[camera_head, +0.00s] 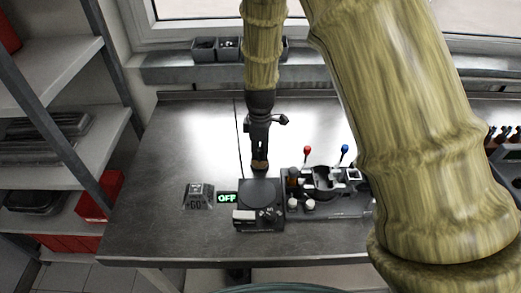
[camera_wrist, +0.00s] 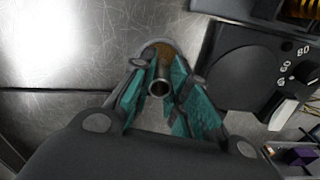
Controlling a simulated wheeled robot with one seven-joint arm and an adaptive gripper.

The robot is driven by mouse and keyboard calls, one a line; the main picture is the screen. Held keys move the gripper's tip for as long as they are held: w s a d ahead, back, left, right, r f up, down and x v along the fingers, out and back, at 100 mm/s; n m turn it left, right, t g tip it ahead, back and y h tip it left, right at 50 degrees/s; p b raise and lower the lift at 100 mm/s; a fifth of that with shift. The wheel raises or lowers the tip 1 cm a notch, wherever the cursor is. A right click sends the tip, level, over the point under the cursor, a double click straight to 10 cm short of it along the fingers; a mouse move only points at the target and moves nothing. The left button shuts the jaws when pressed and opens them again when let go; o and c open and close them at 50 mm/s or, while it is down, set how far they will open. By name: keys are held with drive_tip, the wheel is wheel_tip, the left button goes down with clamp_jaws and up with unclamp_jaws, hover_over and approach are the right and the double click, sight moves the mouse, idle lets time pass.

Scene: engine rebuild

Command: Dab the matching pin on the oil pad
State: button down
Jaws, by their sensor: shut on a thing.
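My gripper (camera_head: 260,158) points down over the bench, left of centre. In the wrist view, my gripper (camera_wrist: 164,95) has its teal fingers shut on a hollow, grey metal pin (camera_wrist: 160,86), whose open end faces the camera. Just beyond the pin is a brown round patch in a pale rim, which looks like the oil pad (camera_wrist: 150,48). A brown spot, likely the same pad (camera_head: 260,165), shows right under the fingertips in the head view. The pin's far end overlaps the pad in the wrist view; I cannot tell whether they touch.
A black device with a dial (camera_head: 258,217) stands just in front of my gripper; it also shows in the wrist view (camera_wrist: 250,72). Left of it are a green "OFF" display (camera_head: 227,198) and a grey block (camera_head: 198,196). A dark fixture (camera_head: 330,185) stands right. The bench's left side is clear.

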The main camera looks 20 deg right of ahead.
sight(260, 149)
drive_tip(key=shift+f, duration=0.9)
idle(2.4)
drive_tip(key=shift+r, duration=0.1)
drive_tip(key=shift+r+p, duration=2.55)
drive_tip(key=shift+r, duration=0.9)
